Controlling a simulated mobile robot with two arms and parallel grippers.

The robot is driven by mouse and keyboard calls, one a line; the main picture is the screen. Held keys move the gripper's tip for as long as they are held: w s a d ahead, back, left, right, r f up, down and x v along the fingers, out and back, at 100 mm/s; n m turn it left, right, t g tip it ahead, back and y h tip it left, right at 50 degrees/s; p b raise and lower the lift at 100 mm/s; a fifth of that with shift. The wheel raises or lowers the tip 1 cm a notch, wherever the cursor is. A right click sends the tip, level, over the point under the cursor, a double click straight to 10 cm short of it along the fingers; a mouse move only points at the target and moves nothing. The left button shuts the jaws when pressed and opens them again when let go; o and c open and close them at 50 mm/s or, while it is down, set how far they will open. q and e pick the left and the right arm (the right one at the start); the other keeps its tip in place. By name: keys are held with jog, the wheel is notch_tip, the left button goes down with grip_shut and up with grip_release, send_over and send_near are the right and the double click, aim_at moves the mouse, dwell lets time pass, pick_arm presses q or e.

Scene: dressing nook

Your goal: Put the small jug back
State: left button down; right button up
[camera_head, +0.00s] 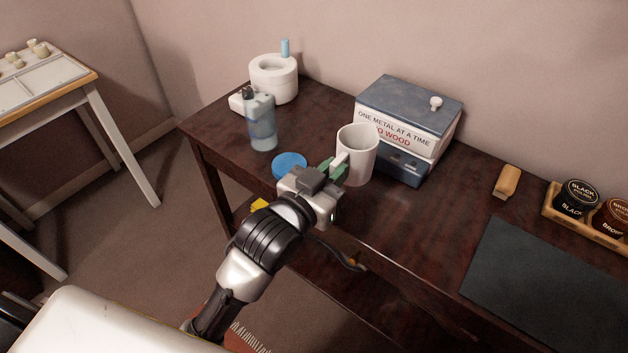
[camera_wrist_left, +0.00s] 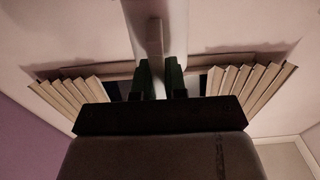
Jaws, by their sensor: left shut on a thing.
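The small jug (camera_head: 361,150), a white mug-like vessel with a handle on its left, is upright over the dark wooden table, in front of the blue and white box. My left gripper (camera_head: 338,171) is shut on the jug's handle. In the left wrist view the handle (camera_wrist_left: 155,38) runs between the two dark green fingers (camera_wrist_left: 159,78). I cannot tell whether the jug's base touches the table. A round blue disc (camera_head: 289,163) lies on the table left of the jug, partly hidden by my gripper. My right gripper is not in view.
The blue-topped box (camera_head: 408,106) stands close behind the jug. A translucent bottle (camera_head: 262,123) and a white round device (camera_head: 273,78) stand at the left. A brush (camera_head: 507,181), polish tins (camera_head: 577,197) and a dark mat (camera_head: 550,285) are at the right.

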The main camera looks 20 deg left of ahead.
pick_arm(q)
jog(key=w+a+f, duration=0.1)
jog(key=a+f, duration=0.1)
jog(key=w+a+f+b, duration=0.1)
jog(key=f, duration=0.2)
jog(key=w+a+f, duration=0.2)
jog(key=f, duration=0.1)
jog(key=shift+a+b, duration=0.3)
jog(key=shift+b, duration=0.1)
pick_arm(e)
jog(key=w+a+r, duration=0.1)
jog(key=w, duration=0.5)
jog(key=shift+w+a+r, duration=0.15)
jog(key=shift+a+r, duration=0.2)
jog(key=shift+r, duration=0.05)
pick_arm(q)
jog(key=shift+f, duration=0.1)
jog(key=shift+f, duration=0.1)
jog(key=c, duration=1.2)
grip_release()
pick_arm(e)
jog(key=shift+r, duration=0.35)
pick_arm(q)
jog(key=shift+o, duration=0.2)
